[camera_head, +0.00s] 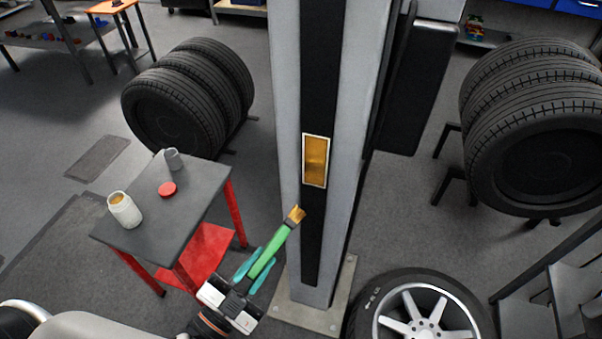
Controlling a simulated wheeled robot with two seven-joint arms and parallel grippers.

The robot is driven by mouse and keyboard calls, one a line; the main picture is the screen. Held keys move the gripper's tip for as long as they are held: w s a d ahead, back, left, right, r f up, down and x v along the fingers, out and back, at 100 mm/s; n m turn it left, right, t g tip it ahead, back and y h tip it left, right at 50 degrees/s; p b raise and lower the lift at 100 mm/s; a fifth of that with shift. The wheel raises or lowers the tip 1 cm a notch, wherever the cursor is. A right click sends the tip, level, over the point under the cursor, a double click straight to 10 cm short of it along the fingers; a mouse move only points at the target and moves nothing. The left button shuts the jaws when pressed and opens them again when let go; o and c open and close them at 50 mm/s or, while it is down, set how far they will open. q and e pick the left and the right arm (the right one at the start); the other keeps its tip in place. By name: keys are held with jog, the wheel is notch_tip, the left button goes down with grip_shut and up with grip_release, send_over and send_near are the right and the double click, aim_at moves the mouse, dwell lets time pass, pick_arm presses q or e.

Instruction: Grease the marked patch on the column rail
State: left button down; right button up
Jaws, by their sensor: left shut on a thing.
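The marked patch (316,160) is an amber rectangle with a pale border on the dark rail (313,230) of the grey column (343,200). My left gripper (257,265) is shut on a green-handled brush (268,252), below and left of the patch. The brush tilts up to the right. Its amber-brown bristles (296,215) appear near the rail's lower part, apart from the patch in the picture; I cannot tell whether they touch the column. An open white jar (124,210) with amber contents stands on the small table (185,213). My right gripper is not in view.
A red lid (167,189) and a grey cup (173,160) are on the table. Tyres stand on racks at left (190,95) and right (540,125). A wheel (422,312) lies right of the column's base plate (305,312). Open floor shows behind the table.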

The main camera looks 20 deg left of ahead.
pick_arm(q)
jog(key=shift+w, duration=0.1)
dwell(0.5)
jog(key=shift+w+r+p, duration=0.1)
jog(key=shift+w+p, duration=0.2)
jog(key=shift+w, duration=0.25)
jog(key=w+p, duration=0.1)
jog(key=w, duration=0.5)
jog(key=shift+p+x, duration=0.35)
jog(key=shift+x, duration=0.5)
dwell(0.3)
jog(key=shift+a, duration=0.2)
